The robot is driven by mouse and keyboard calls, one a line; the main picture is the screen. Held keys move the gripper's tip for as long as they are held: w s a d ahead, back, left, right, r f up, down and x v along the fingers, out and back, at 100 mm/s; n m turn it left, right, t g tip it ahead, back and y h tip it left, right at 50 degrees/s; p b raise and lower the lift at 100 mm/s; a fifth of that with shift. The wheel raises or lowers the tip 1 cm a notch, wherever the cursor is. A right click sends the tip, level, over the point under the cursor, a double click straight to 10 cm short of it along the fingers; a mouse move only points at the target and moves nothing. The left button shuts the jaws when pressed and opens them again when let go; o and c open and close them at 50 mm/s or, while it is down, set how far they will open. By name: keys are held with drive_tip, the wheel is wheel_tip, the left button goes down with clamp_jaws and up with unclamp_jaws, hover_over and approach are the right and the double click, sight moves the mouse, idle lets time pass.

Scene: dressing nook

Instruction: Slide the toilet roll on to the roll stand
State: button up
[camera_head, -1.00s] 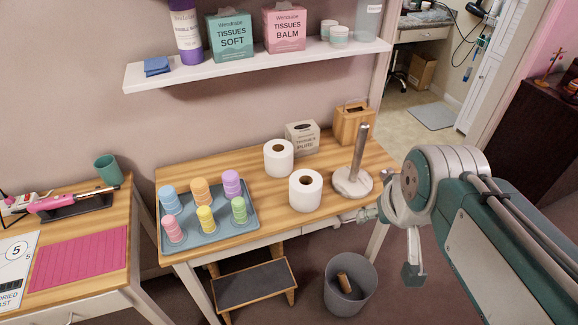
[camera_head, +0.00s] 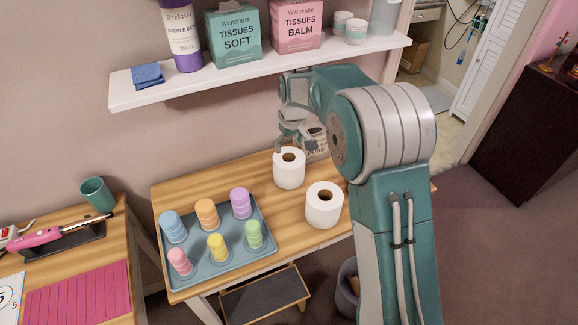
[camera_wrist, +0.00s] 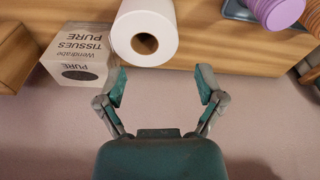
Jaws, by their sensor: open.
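Two white toilet rolls stand upright on the wooden table: a back roll (camera_head: 289,174) and a front roll (camera_head: 324,210). My gripper (camera_head: 296,146) is at the back of the table, just above and behind the back roll. In the wrist view, my open, empty gripper (camera_wrist: 162,84) has its two fingers spread. A toilet roll (camera_wrist: 165,42) with a dark core hole lies just beyond the fingertips in that view, and nothing is between the fingers. The roll stand is not visible; my arm covers the right part of the table in the head view.
A tissue box (camera_head: 316,150) stands close to the back roll and my gripper; it also shows in the wrist view (camera_wrist: 78,52). A blue tray (camera_head: 204,275) of several pastel cups is at left. A wall shelf (camera_head: 150,94) overhangs the back.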

hover_over(279, 171)
drive_tip(key=d, duration=0.1)
drive_tip(key=shift+n, duration=0.3)
drive_tip(key=f, duration=0.4)
drive_tip(key=shift+w, duration=0.4)
drive_tip(key=f, duration=0.3)
drive_tip(key=w+f, duration=0.1)
drive_tip(key=f, duration=0.3)
drive_tip(key=a+f, duration=0.1)
drive_tip(key=f, duration=0.2)
drive_tip(key=shift+w+f, duration=0.3)
drive_tip(key=shift+c, duration=0.3)
clamp_jaws()
